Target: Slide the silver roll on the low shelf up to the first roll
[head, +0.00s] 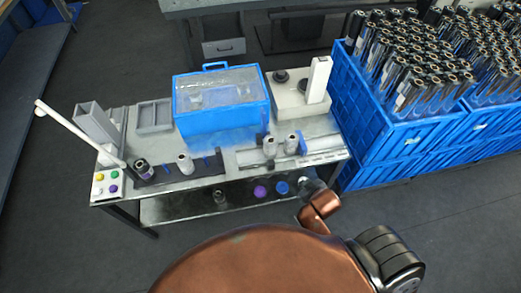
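The low shelf (180,211) runs under the workbench. A small silver-grey roll (219,197) stands on it left of centre. Further right on that level are a purple round thing (260,191) and a blue round thing (282,187); I cannot tell whether they are roll ends. A pale silvery shape at the shelf's right end lies just beyond my copper arm link; I cannot tell whether it is a roll or part of my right gripper. My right gripper's fingers cannot be made out. My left gripper is not in view.
On the bench top are a blue-framed clear box (221,101), a black-sided roll (142,168), a silver roll (185,164), two more silver rolls (291,144) and a button panel (106,184). Blue crates (380,125) full of rolls stand close on the right. The floor at left is clear.

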